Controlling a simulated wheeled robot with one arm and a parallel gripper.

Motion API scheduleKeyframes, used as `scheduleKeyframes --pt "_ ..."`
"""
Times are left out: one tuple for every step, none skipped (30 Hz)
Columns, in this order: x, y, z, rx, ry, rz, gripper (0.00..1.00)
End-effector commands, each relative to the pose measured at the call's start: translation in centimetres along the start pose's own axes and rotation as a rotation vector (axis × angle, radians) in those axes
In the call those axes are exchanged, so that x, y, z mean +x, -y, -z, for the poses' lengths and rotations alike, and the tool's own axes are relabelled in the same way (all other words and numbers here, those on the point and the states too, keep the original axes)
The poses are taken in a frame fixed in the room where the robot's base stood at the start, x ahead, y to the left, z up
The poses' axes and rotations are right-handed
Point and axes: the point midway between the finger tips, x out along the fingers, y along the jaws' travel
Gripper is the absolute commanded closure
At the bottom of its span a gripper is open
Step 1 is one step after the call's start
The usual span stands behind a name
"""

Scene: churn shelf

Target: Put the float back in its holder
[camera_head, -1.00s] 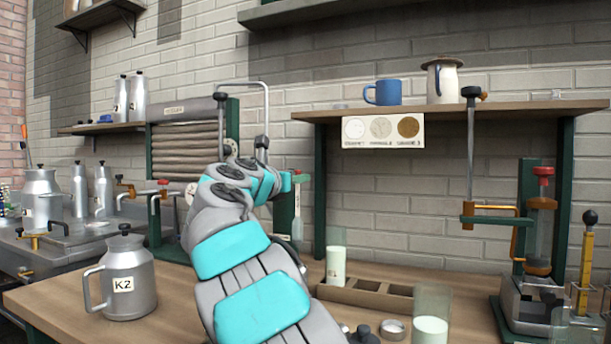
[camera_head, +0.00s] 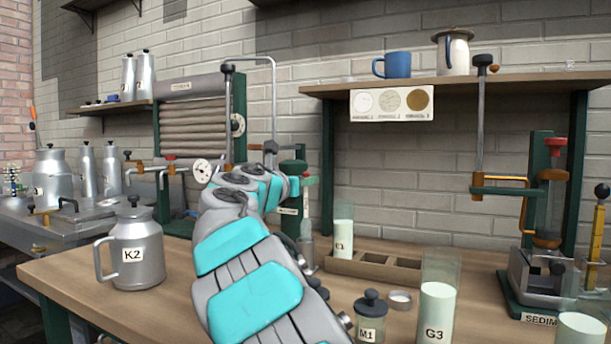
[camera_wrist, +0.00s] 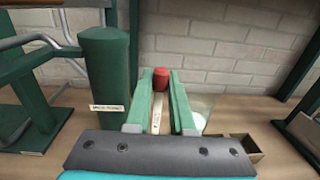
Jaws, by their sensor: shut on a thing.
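The float (camera_head: 307,215) is a slim upright piece with a red top and a pale labelled stem, widening to a greyish bulb low down. In the wrist view its red top (camera_wrist: 160,80) stands between the green fingers of my gripper (camera_wrist: 160,73), which is shut on it. In the head view the float hangs close to the bench, left of the clear cylinder E1 (camera_head: 343,240). A green upright cylinder (camera_wrist: 105,85) with a small label stands just left of my fingers; I cannot tell whether it is the holder. My wrist hides part of this area.
A wooden compartment tray (camera_head: 375,272) lies behind bottle M1 (camera_head: 371,318) and cylinder G3 (camera_head: 436,315). Can K2 (camera_head: 137,250) stands left of my arm. A shelf (camera_head: 450,86) with a blue mug (camera_head: 393,65) is above. Bench between K2 and my arm is clear.

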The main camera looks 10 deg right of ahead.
Motion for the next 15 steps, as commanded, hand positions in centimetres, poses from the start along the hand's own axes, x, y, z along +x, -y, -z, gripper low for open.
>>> scheduleKeyframes --pt "0.0 0.0 0.5 -0.002 0.001 0.0 1.0" --pt "0.0 0.0 0.7 -0.001 0.001 0.0 1.0" --pt "-0.1 -0.1 0.9 -0.001 0.001 -0.001 1.0" --pt "-0.1 -0.1 1.1 0.0 0.002 -0.001 1.0" --pt "-0.1 -0.1 1.3 -0.001 0.002 -0.001 1.0" --pt "-0.1 -0.1 1.6 -0.001 0.002 -0.002 1.0" --pt "-0.1 -0.1 1.8 -0.001 0.002 -0.002 1.0" --pt "-0.1 -0.1 2.0 0.0 0.002 -0.002 1.0" --pt "0.0 -0.1 2.3 0.0 0.002 -0.002 1.0" --pt "0.0 0.0 2.6 0.0 0.002 -0.002 1.0" --pt "0.0 0.0 2.8 0.0 0.002 -0.002 1.0" --pt "0.0 0.0 3.1 -0.001 0.001 -0.002 1.0" --pt "0.0 0.0 3.3 -0.001 0.001 -0.002 1.0" --pt "0.0 0.0 3.5 0.0 0.001 -0.002 1.0" --pt "0.0 0.0 3.8 0.0 0.001 -0.002 1.0"
